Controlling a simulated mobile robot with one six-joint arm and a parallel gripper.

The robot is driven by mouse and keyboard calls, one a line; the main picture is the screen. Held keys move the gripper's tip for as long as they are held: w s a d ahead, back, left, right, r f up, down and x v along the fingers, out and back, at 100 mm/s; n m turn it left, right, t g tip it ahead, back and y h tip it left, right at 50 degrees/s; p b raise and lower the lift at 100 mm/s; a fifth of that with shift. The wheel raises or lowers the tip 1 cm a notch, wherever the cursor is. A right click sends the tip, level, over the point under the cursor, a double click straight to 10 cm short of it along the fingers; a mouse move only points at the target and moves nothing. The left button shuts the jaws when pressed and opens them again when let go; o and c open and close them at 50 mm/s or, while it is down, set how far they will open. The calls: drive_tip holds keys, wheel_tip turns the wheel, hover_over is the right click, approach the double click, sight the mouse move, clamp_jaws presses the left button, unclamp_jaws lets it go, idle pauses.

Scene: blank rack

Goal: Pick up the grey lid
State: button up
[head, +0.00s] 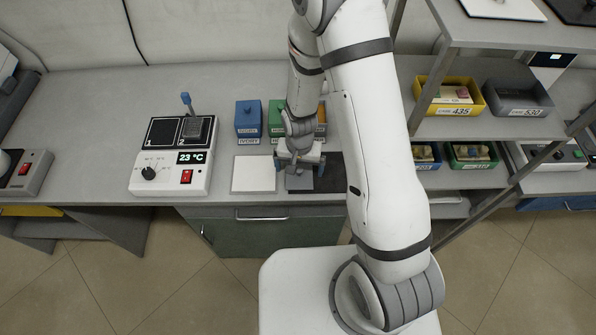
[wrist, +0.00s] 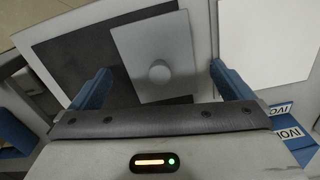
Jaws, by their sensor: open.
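The grey lid (wrist: 180,82) is a flat square plate with a small round knob (wrist: 159,72) at its middle. It lies partly over a dark square mat (wrist: 68,52) on the bench. In the head view the lid (head: 299,184) shows just below my gripper (head: 300,170), which covers part of it. My gripper (wrist: 160,80) is open and empty, its blue fingers pointing down. In the wrist view the fingers appear on the left and right of the lid, with the knob between them. The height of the fingers above the lid is hard to tell.
A white square mat (head: 254,174) lies to the left of the lid. Blue (head: 248,117) and green (head: 275,118) boxes stand behind with labels. A hotplate device (head: 172,168) reading 23 °C is farther left. Shelves with yellow (head: 476,94) and grey (head: 518,97) bins stand to the right.

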drive_tip(key=shift+f, duration=0.5)
drive_tip(key=shift+c, duration=0.2)
drive_tip(key=c, duration=1)
drive_tip(key=shift+r, duration=0.1)
